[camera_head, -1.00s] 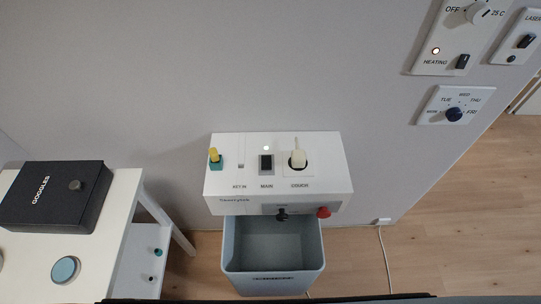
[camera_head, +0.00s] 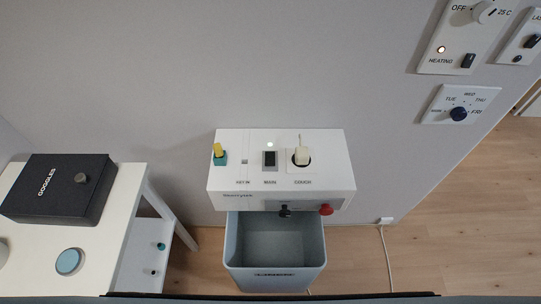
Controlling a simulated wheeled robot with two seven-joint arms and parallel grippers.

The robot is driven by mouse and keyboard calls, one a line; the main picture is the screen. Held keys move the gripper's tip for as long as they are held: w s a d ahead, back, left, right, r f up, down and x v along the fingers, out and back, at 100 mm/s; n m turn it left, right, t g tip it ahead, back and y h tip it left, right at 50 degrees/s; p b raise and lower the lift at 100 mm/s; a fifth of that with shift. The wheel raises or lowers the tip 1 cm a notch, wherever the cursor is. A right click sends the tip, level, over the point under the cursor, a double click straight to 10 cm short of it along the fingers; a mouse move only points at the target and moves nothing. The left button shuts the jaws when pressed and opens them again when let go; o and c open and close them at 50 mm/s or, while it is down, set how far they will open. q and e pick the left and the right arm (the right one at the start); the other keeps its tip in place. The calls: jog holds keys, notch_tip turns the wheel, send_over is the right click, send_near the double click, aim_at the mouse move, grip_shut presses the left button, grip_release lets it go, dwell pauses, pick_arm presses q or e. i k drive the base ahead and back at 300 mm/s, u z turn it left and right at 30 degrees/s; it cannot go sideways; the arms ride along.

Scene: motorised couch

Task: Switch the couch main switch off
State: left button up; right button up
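The couch main switch (camera_head: 269,159) is a dark rocker labelled MAIN on top of a white control box (camera_head: 232,178) on the wall. A small lamp (camera_head: 269,144) above it glows white. To its left are the KEY IN slot (camera_head: 244,162) and a yellow and teal key-like piece (camera_head: 219,155). To its right a pale plug (camera_head: 301,155) sits in the round socket labelled COUCH. Neither of my grippers is in the view.
A grey-blue open bin (camera_head: 275,275) stands below the box, with a red knob (camera_head: 326,209) on the box front above it. At left, a white table (camera_head: 112,225) holds a black GOGGLES case (camera_head: 58,190). Wall panels with a heating switch (camera_head: 467,61) are at upper right.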

aim_at(269, 157)
jog(key=k, duration=1)
jog(key=z, duration=1.75)
jog(key=i, duration=1.4)
jog(key=u, duration=2.4)
jog(key=i, duration=0.5)
